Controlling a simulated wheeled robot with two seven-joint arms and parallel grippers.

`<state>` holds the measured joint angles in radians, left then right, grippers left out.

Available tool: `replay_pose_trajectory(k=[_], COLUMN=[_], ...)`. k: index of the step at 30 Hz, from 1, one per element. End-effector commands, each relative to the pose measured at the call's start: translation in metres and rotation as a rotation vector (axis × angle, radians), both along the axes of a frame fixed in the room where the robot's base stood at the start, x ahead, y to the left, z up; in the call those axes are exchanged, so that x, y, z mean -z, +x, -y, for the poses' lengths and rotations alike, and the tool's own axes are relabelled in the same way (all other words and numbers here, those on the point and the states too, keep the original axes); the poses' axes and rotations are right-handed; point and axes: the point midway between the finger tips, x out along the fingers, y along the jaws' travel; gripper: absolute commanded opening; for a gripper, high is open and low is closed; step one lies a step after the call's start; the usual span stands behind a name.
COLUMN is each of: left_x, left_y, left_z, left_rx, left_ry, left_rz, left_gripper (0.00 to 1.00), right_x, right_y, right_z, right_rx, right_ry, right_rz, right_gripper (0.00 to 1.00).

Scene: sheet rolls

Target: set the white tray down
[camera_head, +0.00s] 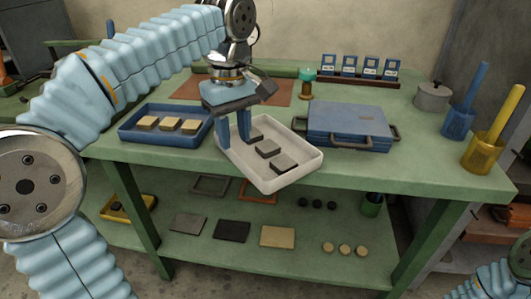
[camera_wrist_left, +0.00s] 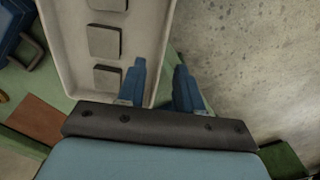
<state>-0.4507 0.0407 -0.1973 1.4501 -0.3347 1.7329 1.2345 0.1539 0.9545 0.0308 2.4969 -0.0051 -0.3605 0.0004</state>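The white tray (camera_head: 297,170) is over the front part of the green table, its near corner out past the front edge. It carries three grey blocks (camera_head: 267,149). My left gripper (camera_head: 233,143) points down at the tray's left side, one finger inside the wall and one outside. My right gripper is out of view.
A blue tray (camera_head: 135,135) with tan blocks stands close on the left. A blue case (camera_head: 345,125) lies close on the right. A brown mat (camera_head: 205,91) lies behind. Green tabletop (camera_head: 400,170) is bare at the front right. A lower shelf (camera_head: 205,245) holds small items.

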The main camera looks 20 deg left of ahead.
Motion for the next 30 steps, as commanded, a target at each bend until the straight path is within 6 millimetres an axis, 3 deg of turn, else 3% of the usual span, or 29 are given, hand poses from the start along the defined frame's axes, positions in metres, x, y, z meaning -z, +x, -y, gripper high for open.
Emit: replay_pose_trajectory(k=[6, 15, 22, 30], left_x=[0.035, 0.041, 0.041, 0.040], left_y=[-0.004, -0.003, -0.003, -0.003], left_z=[0.002, 0.002, 0.002, 0.002], left_rx=[0.001, 0.001, 0.001, 0.001], left_ry=[0.001, 0.000, 0.000, 0.000], left_rz=[-0.002, 0.000, 0.000, 0.001], left_gripper=[0.35, 0.35, 0.00, 0.00], right_x=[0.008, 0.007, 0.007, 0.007], right_y=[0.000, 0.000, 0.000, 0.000], right_z=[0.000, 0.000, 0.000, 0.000], right_rx=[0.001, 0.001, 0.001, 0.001], right_ry=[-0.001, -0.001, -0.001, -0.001], right_rz=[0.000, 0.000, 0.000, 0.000], right_gripper=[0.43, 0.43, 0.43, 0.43])
